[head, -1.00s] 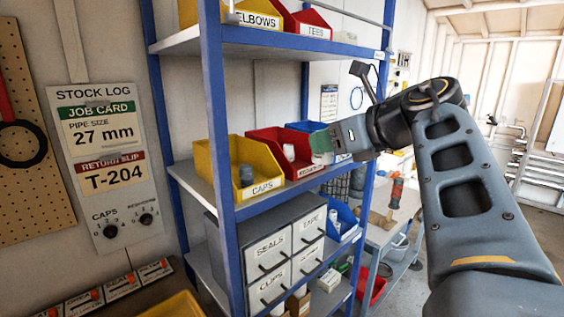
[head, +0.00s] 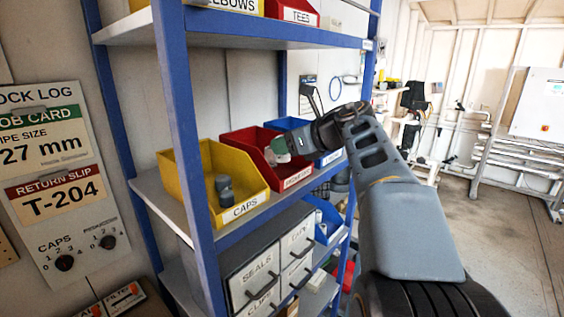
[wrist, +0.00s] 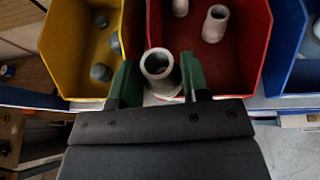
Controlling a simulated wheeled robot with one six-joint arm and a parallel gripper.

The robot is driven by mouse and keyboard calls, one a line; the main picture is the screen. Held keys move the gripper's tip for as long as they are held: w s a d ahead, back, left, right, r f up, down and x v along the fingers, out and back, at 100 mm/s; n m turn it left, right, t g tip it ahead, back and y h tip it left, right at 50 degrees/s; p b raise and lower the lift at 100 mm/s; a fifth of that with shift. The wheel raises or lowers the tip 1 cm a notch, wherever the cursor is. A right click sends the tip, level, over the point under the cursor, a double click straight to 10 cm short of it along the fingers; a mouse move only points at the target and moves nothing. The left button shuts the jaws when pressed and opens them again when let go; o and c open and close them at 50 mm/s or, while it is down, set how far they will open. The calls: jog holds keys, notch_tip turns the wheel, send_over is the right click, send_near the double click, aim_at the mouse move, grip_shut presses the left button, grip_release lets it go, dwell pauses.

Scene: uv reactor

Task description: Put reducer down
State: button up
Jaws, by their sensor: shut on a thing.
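My gripper (wrist: 158,82), with green fingertips, is shut on a pale grey hollow reducer (wrist: 158,68). In the wrist view, the reducer's open end shows between the fingertips, over the front edge of the red bin (wrist: 262,72). Two more pale fittings lie inside this bin, one of them a reducer (wrist: 215,23). In the head view, my gripper (head: 278,150) is at the red bin (head: 240,137) on the middle shelf. The held reducer is small and partly hidden there, and its height above the bin is hard to tell.
The yellow caps bin (head: 185,178) with dark grey caps (head: 224,187) stands left of the red bin. A blue bin (head: 327,158) stands right of it. A blue shelf post (head: 185,130) rises in front. Labelled drawers (head: 255,275) are below. The floor at right is clear.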

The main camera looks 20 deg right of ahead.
aim_at(283, 162)
jog(key=w+f, duration=0.2)
jog(key=f, duration=0.1)
jog(key=shift+w+d+f, duration=0.35)
jog(key=shift+w, duration=0.05)
jog(key=f, duration=0.1)
jog(key=f+p, duration=0.1)
jog(key=shift+w+d+f, duration=0.1)
jog(key=shift+w+f, duration=0.3)
jog(key=shift+f, duration=0.55)
jog(key=shift+f, duration=0.1)
jog(key=o, duration=0.6)
